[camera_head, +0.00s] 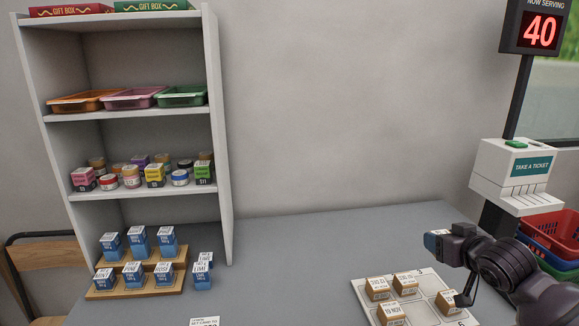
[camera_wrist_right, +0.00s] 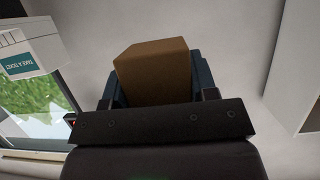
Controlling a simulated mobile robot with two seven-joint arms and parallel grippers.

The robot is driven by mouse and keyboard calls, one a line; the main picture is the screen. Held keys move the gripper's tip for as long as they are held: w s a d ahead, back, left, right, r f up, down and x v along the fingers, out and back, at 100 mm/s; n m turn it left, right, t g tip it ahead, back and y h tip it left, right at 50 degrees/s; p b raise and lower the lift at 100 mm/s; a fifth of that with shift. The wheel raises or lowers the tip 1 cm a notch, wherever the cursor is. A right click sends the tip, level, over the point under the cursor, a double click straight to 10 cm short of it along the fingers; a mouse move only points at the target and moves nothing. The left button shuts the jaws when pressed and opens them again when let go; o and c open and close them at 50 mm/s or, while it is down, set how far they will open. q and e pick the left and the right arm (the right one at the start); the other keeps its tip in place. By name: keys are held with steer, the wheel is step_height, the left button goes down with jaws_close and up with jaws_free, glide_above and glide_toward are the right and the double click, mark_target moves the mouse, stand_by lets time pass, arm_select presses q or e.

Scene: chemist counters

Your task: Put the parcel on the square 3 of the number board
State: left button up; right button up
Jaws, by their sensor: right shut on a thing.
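A brown box-shaped parcel (camera_wrist_right: 153,72) sits between the dark fingers of my right gripper in the right wrist view. In the head view my right gripper (camera_head: 438,240) is at the right, raised above the back of the number board (camera_head: 428,303) and pointing left. It is shut on the parcel, which I cannot clearly make out there. The white board lies on the counter at the bottom right. A small digit that looks like 3 (camera_head: 420,272) is at its back edge, and the square by it looks bare. My left gripper is not in view.
Several brown parcels (camera_head: 390,313) with white labels stand on other board squares. A ticket dispenser (camera_head: 515,172) on a post is at the right, with red baskets (camera_head: 553,232) behind. Shelves (camera_head: 223,150) and blue boxes (camera_head: 138,241) are at the left. The counter's middle is clear.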

steer(key=s+a+f, duration=0.3)
steer(key=s+a, duration=0.3)
steer(key=a, duration=0.2)
steer(key=s+a+f, duration=0.4)
steer(key=s+a, duration=0.2)
steer(key=a, duration=0.3)
steer(key=shift+s+a+f+m+h, duration=0.2)
steer(key=shift+s+m+h, duration=0.1)
steer(key=shift+s+h, duration=0.1)
